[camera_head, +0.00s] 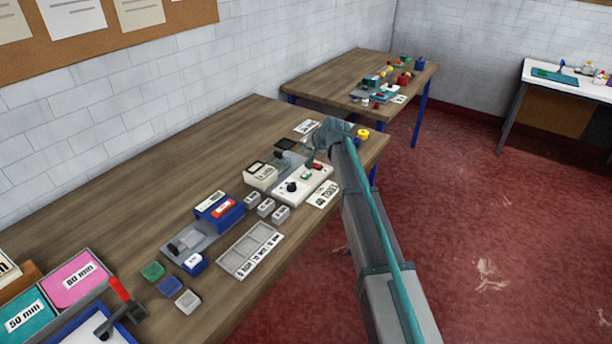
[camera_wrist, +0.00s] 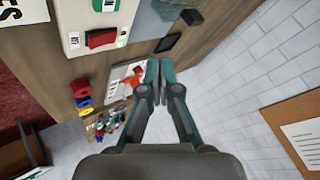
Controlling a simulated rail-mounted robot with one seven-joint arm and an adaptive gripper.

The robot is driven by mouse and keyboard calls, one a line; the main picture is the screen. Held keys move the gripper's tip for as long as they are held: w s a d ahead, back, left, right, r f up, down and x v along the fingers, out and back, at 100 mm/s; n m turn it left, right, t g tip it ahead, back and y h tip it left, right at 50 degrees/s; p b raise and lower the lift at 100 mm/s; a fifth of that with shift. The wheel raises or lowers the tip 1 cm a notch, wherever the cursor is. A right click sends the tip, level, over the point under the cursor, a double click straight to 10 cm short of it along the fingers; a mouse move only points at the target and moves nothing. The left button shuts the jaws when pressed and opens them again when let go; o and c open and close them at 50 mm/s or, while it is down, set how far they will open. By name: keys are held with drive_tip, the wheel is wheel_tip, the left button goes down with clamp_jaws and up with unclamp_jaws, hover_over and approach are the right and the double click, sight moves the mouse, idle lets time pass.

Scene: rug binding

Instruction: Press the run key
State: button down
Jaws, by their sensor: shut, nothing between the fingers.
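A white control box (camera_head: 287,194) sits near the front edge of the workbench, with a black knob (camera_head: 292,187), a green key (camera_head: 306,175) and a red key (camera_head: 317,166) on top. I cannot read which is marked run. In the wrist view the red key (camera_wrist: 101,38) is large at the upper left, and part of the green key (camera_wrist: 106,5) shows at the top edge. My gripper (camera_wrist: 153,72) is shut and empty, apart from both keys, on the far side of the red one. In the head view my gripper (camera_head: 316,146) hangs above the box's far end.
A printed card (camera_head: 323,194) lies in front of the box. Grey blocks (camera_head: 265,207), a blue device (camera_head: 219,211) and a slotted tray (camera_head: 250,250) stand to its left. A dark flat object (camera_wrist: 168,43) and a card with a red figure (camera_wrist: 128,78) lie near my fingertips.

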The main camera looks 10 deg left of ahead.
sight(307, 175)
drive_tip(key=shift+f+b, duration=1.6)
drive_tip(key=shift+f, duration=2.5)
drive_tip(key=shift+f+b, duration=0.35)
drive_tip(key=shift+f, duration=0.1)
drive_tip(key=shift+f+b, duration=0.3)
drive_tip(key=shift+f, duration=0.15)
drive_tip(key=shift+r, duration=0.9)
drive_tip(key=shift+r+p, duration=0.1)
drive_tip(key=shift+p, duration=0.25)
drive_tip(key=shift+r+p, duration=0.8)
drive_tip(key=shift+r, duration=1.6)
